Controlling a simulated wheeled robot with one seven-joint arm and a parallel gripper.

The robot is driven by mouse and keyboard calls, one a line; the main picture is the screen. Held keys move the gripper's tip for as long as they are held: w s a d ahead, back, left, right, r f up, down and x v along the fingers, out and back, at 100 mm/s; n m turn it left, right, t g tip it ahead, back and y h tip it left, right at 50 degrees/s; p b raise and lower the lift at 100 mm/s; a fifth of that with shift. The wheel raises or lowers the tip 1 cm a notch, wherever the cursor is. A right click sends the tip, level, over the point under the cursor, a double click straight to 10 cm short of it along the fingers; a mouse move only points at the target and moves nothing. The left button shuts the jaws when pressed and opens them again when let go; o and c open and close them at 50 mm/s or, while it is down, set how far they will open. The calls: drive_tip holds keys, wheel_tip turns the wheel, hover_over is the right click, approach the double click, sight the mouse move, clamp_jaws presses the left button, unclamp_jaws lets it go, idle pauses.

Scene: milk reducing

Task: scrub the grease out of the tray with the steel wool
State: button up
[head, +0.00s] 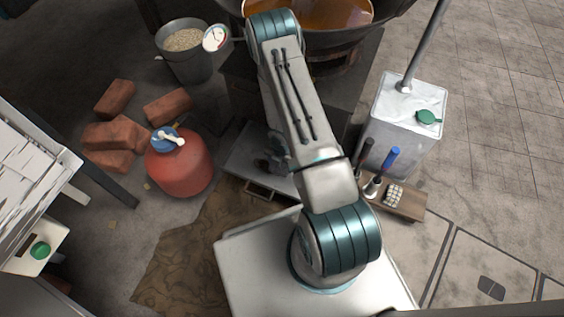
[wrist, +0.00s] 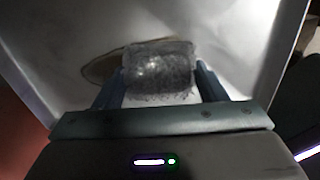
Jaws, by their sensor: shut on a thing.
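In the wrist view my gripper (wrist: 160,86) is shut on a grey wad of steel wool (wrist: 158,68), with one finger on each side of it. The wool is over the floor of the pale metal tray (wrist: 225,50), and I cannot tell whether it touches. A brown grease stain (wrist: 98,68) shows on the tray floor to the left of the wool and along its far edge; the wool hides part of it. In the head view the tray (head: 243,158) lies below the stove, partly hidden by my arm. My gripper (head: 275,165) is dark and mostly hidden there.
A red gas cylinder (head: 180,165) stands left of the tray, with bricks (head: 110,137) beyond it. A wok of brown liquid (head: 325,12) sits above. A wooden block (head: 408,205) with handled tools and a metal can (head: 402,120) are to the right.

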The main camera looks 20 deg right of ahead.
drive_tip(key=shift+w+a+f, duration=0.1)
drive_tip(key=shift+w+a, duration=2.25)
drive_tip(key=shift+a, duration=0.05)
drive_tip(key=shift+w, duration=0.1)
drive_tip(key=shift+s+d, duration=1.3)
drive_tip(key=shift+s, duration=0.1)
drive_tip(key=shift+s+d+b, duration=0.4)
drive_tip(key=shift+s+d, duration=0.7)
drive_tip(key=shift+d, duration=0.05)
drive_tip(key=shift+s+d, duration=0.2)
drive_tip(key=shift+w+a+r+p, duration=0.25)
drive_tip(key=shift+w+a+p, duration=0.3)
drive_tip(key=shift+w+a, duration=0.6)
drive_tip(key=shift+w+a+f+p, duration=0.2)
drive_tip(key=shift+w+a+p, duration=0.1)
drive_tip(key=shift+w+a, duration=1.25)
